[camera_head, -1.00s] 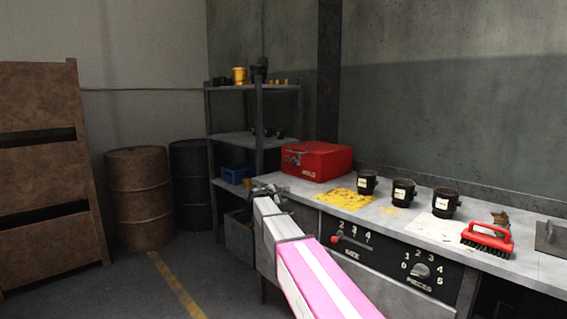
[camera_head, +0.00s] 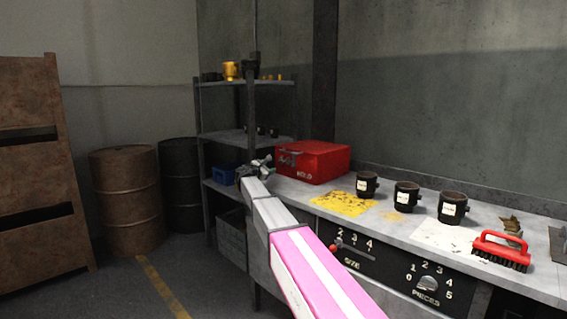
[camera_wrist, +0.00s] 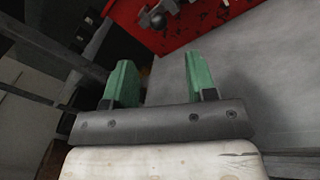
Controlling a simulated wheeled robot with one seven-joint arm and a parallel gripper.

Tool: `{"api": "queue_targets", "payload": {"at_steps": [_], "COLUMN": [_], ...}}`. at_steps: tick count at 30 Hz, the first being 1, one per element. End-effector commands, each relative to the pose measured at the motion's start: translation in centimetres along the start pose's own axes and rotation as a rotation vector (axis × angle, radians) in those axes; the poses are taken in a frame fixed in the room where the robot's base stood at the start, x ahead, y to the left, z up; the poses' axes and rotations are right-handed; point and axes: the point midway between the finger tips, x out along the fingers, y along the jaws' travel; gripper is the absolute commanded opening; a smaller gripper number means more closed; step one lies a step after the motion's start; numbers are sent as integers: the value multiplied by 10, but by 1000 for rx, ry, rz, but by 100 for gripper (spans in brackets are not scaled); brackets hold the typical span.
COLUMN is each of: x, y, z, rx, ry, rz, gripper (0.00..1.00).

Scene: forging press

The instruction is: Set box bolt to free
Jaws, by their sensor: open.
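The red box (camera_head: 322,163) marked MOLD stands at the left end of the grey bench. Its bolt (camera_head: 288,157) shows as a grey fitting on the box's left face. In the wrist view the bolt (camera_wrist: 158,17) has a dark round knob and lies beyond the fingertips, near the top edge of the picture. My gripper (camera_head: 262,166) is just left of the box at about bench height. In the wrist view its two green fingers (camera_wrist: 158,66) are apart with nothing between them. The bolt's exact setting is too small to tell.
The bench (camera_head: 395,236) carries a yellow sheet (camera_head: 342,204), several black cups (camera_head: 407,196) and a red brush (camera_head: 501,250). Its front has a size slider (camera_head: 337,245) and a pieces dial (camera_head: 428,284). A metal shelf (camera_head: 250,138) and barrels (camera_head: 126,200) stand at left.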

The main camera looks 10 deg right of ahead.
Motion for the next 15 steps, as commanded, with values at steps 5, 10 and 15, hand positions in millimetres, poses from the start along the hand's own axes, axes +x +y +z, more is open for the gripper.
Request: {"api": "queue_targets", "payload": {"at_steps": [5, 10, 15], "x": [6, 25, 53], "y": [2, 2, 3], "z": [0, 0, 0], "rx": [-4, -4, -3], "ry": [-2, -2, -3], "rz": [2, 2, 1], "gripper": [52, 52, 52]}}
